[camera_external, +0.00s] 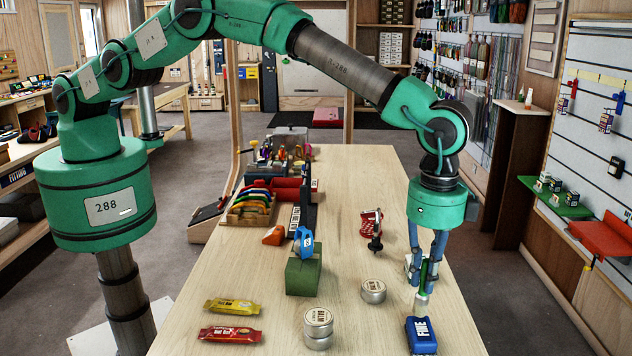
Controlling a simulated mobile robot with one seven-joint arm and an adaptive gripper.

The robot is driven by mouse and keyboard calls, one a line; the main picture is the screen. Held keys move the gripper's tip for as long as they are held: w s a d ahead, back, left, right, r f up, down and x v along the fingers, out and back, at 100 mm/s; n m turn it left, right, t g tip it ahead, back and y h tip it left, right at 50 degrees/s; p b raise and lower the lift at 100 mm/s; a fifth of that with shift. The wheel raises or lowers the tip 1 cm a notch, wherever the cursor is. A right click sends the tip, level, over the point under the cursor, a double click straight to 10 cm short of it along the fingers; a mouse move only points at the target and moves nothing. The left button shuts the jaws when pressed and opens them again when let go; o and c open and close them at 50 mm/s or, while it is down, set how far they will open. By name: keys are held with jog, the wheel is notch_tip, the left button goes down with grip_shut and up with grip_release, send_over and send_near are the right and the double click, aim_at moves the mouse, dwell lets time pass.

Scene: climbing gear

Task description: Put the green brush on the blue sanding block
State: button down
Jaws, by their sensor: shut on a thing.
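My gripper (424,276) points straight down near the right edge of the wooden table. Its blue-grey fingers are shut on a slim green brush (424,274), which hangs upright between them with a pale lower end. The blue sanding block (421,337), marked FINE in white, lies on the table below. The brush's lower end is just over the block's far edge in the picture. I cannot tell whether they touch. The fingers hide part of the brush.
On the wooden table (376,330) are round tins (373,291) and (318,322), yellow (231,306) and red (230,334) bars, a green block (303,276) with a blue tool (303,241), and a red-and-black item (372,228). Bins stand farther back. The table right of the block is clear.

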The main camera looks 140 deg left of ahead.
jog(key=shift+f, duration=0.5)
jog(key=shift+f, duration=0.2)
jog(key=c, duration=1.7)
grip_release()
jog(key=shift+r, duration=0.15)
notch_tip(320, 180, up, 12)
jog(key=shift+f+b, duration=0.15)
jog(key=shift+b, duration=0.5)
jog(key=shift+r, duration=0.2)
jog(key=shift+r, duration=0.1)
